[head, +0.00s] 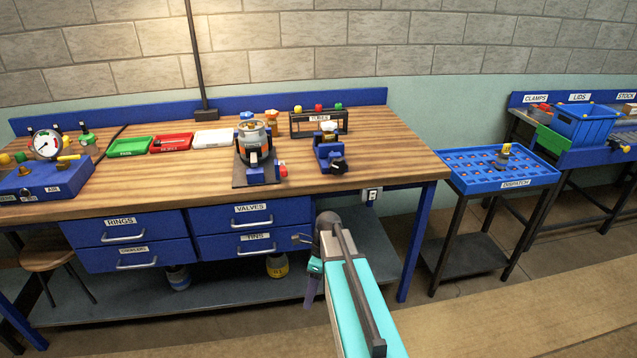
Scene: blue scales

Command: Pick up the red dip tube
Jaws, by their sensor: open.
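A black rack (293,130) labelled TUBES stands at the back right of the wooden workbench (205,180). Three coloured tops show above it: a yellow one (297,109), a red one (318,107) in the middle and a green one (338,106). The red top appears to belong to the red dip tube; the rest of the tube is hard to make out behind the rack's front. My gripper (296,239) is open and small in view, in front of the bench's drawers, below the bench top and apart from the rack. I see nothing in it.
A blue vise (328,150) stands in front of the rack. A fixture holding a metal part (253,135) stands to its left. Green (128,147), red (170,143) and white trays (212,138) lie further left. A blue dispatch tray (480,172) stands right of the bench.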

